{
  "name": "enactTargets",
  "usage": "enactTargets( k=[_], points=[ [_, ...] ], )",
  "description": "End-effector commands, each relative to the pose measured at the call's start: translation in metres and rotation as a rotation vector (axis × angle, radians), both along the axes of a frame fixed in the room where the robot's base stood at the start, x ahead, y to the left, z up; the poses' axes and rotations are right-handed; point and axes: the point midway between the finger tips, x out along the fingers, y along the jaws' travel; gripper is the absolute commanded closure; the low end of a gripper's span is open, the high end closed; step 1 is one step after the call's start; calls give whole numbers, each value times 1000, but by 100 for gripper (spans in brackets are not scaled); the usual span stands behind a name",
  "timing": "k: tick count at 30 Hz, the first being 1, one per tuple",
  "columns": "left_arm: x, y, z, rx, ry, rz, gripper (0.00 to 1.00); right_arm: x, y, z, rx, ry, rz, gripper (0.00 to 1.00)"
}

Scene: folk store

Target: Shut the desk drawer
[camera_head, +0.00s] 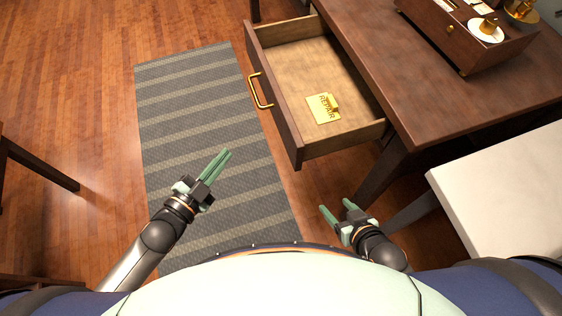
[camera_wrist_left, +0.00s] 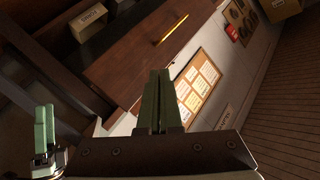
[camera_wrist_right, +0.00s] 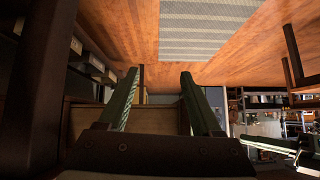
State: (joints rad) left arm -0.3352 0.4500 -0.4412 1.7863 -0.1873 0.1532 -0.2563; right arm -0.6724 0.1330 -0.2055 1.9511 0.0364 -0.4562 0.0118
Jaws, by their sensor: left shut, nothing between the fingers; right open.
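The desk drawer (camera_head: 287,117) stands pulled out from the dark wooden desk (camera_head: 410,75) in the head view, its front facing left. A brass handle (camera_head: 260,90) is on that front. In the left wrist view, a brown wooden front with a brass bar (camera_wrist_left: 172,28) shows beyond the fingers. My left gripper (camera_head: 221,160) is shut and empty, left of and nearer than the drawer front, apart from it. My right gripper (camera_head: 336,207) is open and empty, on the near side of the drawer, close to the desk leg. Its spread fingers show in the right wrist view (camera_wrist_right: 160,100).
A yellow card (camera_head: 323,107) marked REPAIR lies in the drawer. A striped rug (camera_head: 190,110) covers the floor left of it. A white-topped surface (camera_head: 505,195) stands at the right. A wooden box (camera_head: 470,35) sits on the desk. The floor left of the drawer front is clear.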

Motion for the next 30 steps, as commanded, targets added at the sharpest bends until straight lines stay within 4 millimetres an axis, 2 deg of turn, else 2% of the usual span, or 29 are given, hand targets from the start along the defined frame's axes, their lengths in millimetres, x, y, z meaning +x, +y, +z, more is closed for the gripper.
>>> enactTargets(
  k=[1, 5, 10, 14, 17, 23, 30],
  points=[
    [6, -6, -16, 87, -147, -118, 100, 4, 6, -26, 7, -7, 11, 34],
    [-3, -18, -22, 261, -476, -399, 100, 13, 14, -47, 20, -22, 26, 34],
    [-25, -12, -38, 394, -738, -653, 100, 14, 22, -65, 26, -18, 44, 34],
    [-34, -6, -42, 429, -815, -738, 100, 13, 23, -69, 24, -10, 51, 34],
    [-34, -10, -41, 432, -830, -752, 100, 14, 23, -65, 24, -14, 51, 34],
    [-26, -41, -38, 428, -831, -748, 100, 16, 23, -60, 26, -22, 51, 34],
    [-12, -92, -38, 428, -830, -748, 100, 17, 23, -58, 25, -25, 51, 34]
  ],
)
